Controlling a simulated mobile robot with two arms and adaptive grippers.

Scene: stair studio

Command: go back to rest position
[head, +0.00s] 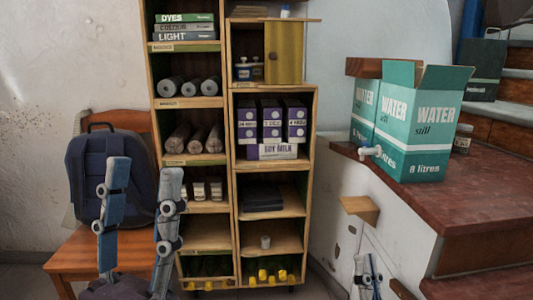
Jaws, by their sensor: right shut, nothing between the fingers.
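My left gripper (144,172) is in the lower left of the head view, pointing up. Its two blue-grey fingers stand wide apart with nothing between them, in front of the chair and the shelf's left edge. My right gripper (367,262) is at the bottom edge, right of the shelf. Its fingers are together and hold nothing. Only its upper part shows.
A shelf unit (226,175) with books, rolls, soy milk and bottles stands in the middle. A wooden chair (75,255) holds a dark backpack (85,170). Water boxes (412,130) stand on the red-brown ledge (475,205) at right, near stairs.

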